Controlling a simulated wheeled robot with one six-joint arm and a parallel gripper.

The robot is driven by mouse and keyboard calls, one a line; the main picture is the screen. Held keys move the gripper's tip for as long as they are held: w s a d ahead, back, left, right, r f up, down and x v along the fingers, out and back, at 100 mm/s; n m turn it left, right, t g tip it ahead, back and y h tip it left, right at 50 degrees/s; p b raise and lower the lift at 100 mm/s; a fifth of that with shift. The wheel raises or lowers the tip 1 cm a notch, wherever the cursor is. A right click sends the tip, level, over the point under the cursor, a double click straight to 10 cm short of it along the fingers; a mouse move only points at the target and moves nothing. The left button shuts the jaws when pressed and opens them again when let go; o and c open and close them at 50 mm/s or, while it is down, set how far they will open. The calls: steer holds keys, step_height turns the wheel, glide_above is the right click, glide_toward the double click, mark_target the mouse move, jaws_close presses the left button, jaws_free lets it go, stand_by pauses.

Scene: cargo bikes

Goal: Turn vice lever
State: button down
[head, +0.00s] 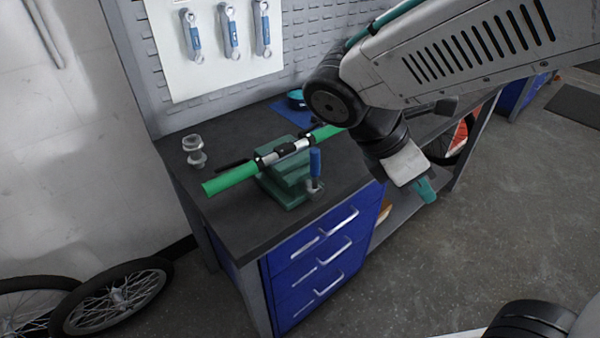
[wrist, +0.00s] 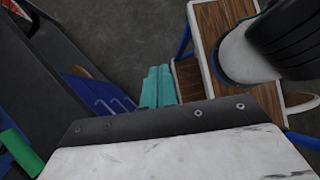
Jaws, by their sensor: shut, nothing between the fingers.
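The vice (head: 287,183) is a green block on the dark bench top, in the head view. Its lever has an upright blue handle (head: 315,162) at the front right of the vice. A bar with green grips (head: 232,178) lies across the vice, a silver middle between the grips. My gripper (head: 427,191) hangs to the right of the vice, clear of the lever and past the bench's front edge. Its teal fingers are shut and empty, and they also show in the wrist view (wrist: 158,86). The lever does not show clearly in the wrist view.
The workbench (head: 190,148) has blue drawers (head: 318,255) with silver handles. A pegboard with several blue-handled wrenches (head: 229,32) stands behind. A silver part (head: 194,150) sits at the bench's left. Bike wheels (head: 112,297) are on the floor at lower left. Open floor lies right of the bench.

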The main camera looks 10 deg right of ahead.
steer(key=w+a+f+n+t+h, duration=0.1)
steer(key=w+a+n+t+h, duration=0.15)
steer(key=a+n, duration=0.3)
steer(key=w+a+f+n+t+h, duration=0.2)
steer(key=a+n+h, duration=0.1)
steer(key=a+n, duration=0.3)
steer(key=n+t, duration=1.1)
steer(key=n, duration=0.5)
glide_toward(312, 164)
steer(key=shift+y, duration=0.35)
steer(key=x, duration=0.7)
steer(key=shift+s+r, duration=0.1)
steer(key=shift+r, duration=0.05)
